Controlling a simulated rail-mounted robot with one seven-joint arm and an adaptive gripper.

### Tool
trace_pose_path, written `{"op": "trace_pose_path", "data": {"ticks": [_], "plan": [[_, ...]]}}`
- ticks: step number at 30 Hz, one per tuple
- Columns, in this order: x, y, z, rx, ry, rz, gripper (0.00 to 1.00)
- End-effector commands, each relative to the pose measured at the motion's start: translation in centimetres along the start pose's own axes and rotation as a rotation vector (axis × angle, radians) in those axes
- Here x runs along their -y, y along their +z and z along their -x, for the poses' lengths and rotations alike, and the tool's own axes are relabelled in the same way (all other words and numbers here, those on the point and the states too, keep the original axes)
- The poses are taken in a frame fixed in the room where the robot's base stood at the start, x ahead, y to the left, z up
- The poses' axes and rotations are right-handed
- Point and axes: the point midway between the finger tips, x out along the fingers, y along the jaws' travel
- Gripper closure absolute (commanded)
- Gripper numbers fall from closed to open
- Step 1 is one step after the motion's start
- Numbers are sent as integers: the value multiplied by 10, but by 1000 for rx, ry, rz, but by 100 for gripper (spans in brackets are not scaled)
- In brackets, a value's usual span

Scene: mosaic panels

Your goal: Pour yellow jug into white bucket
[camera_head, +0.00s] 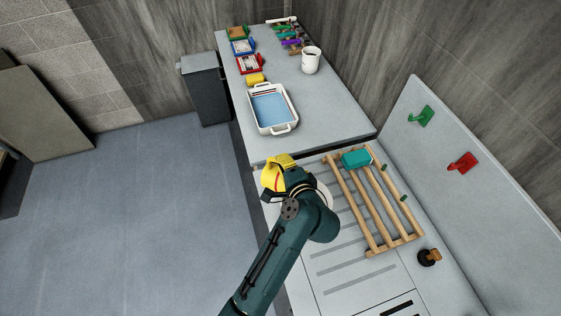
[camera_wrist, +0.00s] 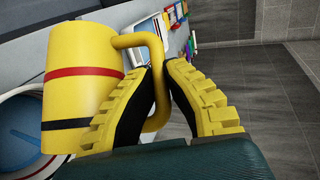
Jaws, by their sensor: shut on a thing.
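A yellow jug (camera_wrist: 85,75) with a red band and a black band fills the left of the wrist view. My gripper (camera_wrist: 165,72) is shut on its handle, with ridged yellow fingers on either side. In the head view the jug (camera_head: 271,176) is held at my gripper (camera_head: 287,172), above the near counter's left edge. Its contents are hidden, and I cannot tell how far it tilts. A white round rim with blue inside, apparently the white bucket (camera_wrist: 14,101), shows below the jug in the wrist view. In the head view my wrist hides most of a white rounded thing (camera_head: 326,192).
A wooden rack (camera_head: 372,215) with a teal block (camera_head: 356,159) stands right of my arm. A grey bin (camera_head: 205,90) stands left; the floor is open.

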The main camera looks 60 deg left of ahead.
Motion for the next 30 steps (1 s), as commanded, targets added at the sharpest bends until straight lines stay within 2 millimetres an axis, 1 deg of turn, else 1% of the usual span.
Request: {"op": "trace_pose_path", "data": {"ticks": [23,30], "plan": [[3,-16,17,34,-105,-99,100],[4,-16,17,37,-107,-101,100]]}}
